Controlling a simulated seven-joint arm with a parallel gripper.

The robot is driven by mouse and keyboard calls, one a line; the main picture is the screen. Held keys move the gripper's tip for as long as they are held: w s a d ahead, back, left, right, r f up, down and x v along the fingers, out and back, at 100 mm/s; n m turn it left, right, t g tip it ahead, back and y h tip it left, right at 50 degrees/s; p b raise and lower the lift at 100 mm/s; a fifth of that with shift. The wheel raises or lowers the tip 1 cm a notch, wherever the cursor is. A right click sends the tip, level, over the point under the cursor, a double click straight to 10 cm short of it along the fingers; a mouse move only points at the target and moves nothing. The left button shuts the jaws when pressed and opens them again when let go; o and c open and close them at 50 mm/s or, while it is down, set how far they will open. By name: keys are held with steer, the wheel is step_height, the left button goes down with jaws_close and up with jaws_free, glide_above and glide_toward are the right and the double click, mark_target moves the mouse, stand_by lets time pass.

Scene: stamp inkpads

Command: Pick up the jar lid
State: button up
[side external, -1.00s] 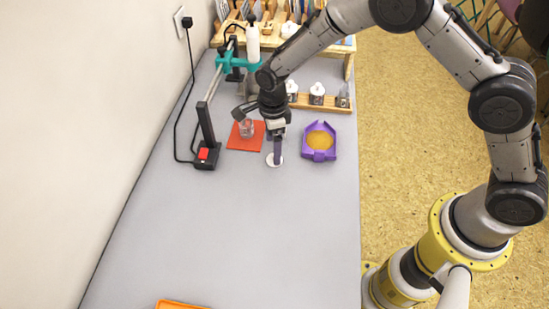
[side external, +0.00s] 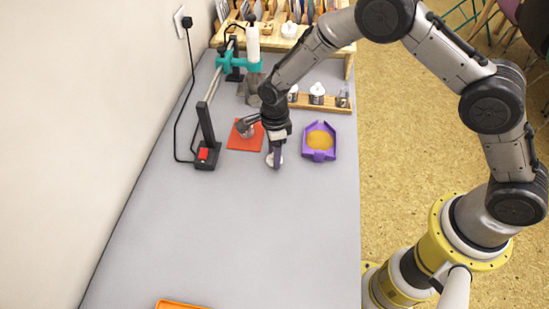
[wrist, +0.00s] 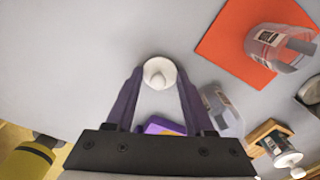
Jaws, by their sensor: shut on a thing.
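The jar lid (wrist: 158,72) is a small white disc with a round knob, seen in the wrist view. In the side view only its white edge (side external: 269,161) shows on or near the table. My gripper (wrist: 158,76) is shut on the lid, with one purple finger on each side of it. In the side view my gripper (side external: 275,162) points straight down and hides much of the lid. A clear open jar (wrist: 268,48) stands on the orange-red mat (wrist: 228,50), behind my gripper in the side view.
A purple tray with a tan pad (side external: 320,142) sits to the right of my gripper. Another clear container (wrist: 220,108) is close to one finger. A wooden rack with jars (side external: 330,104) and a clamp stand (side external: 208,125) are nearby. The front table is mostly clear.

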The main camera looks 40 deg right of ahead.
steer(key=shift+c, duration=0.4)
